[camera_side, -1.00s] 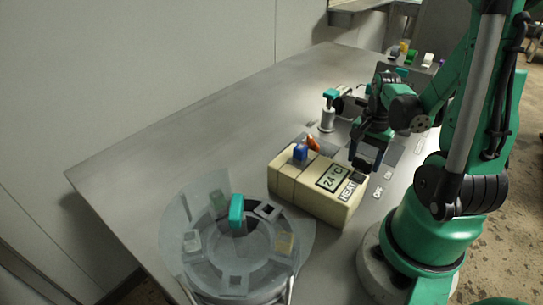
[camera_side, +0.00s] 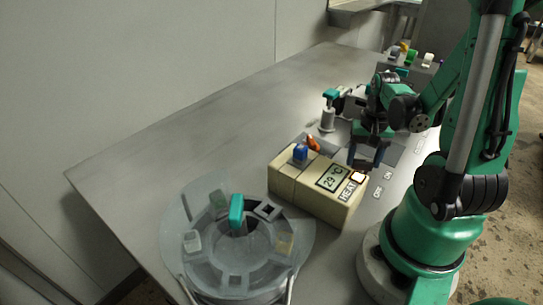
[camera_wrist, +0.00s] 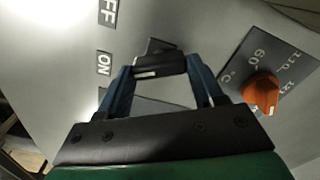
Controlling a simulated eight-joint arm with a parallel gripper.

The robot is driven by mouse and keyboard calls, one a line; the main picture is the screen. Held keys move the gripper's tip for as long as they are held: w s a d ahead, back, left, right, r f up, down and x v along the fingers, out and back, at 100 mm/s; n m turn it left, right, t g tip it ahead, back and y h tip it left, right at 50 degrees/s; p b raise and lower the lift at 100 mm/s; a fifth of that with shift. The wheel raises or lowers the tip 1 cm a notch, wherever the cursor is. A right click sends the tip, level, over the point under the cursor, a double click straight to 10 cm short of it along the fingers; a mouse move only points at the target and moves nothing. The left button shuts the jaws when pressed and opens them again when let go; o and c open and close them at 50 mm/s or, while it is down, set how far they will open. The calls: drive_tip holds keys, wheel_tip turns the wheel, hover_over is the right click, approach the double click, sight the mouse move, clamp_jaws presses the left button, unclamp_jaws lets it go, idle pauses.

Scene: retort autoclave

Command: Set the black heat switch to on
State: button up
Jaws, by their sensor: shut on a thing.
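The black heat switch (camera_wrist: 160,66) shows in the wrist view as a black handle with a white mark, between my fingertips. My gripper (camera_wrist: 160,72) is shut on it, level with the ON label (camera_wrist: 104,62); the OFF label (camera_wrist: 107,12) is farther up the picture. In the side view my gripper (camera_side: 367,160) is low, just behind the cream box and beside the ON label (camera_side: 389,175); it hides the switch there. The cream box (camera_side: 300,193) has a display (camera_side: 332,177) reading 29 °C and a glowing lamp (camera_side: 357,177) by the word HEAT.
An orange dial knob (camera_wrist: 262,92) with temperature marks is right of my gripper in the wrist view. A blue block (camera_side: 300,152) sits on the box. A round vessel (camera_side: 236,272) with a teal handle stands at the front. The table's left side is clear.

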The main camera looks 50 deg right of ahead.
sight(364, 160)
drive_tip(key=o, duration=1.3)
drive_tip(key=shift+r, duration=2.8)
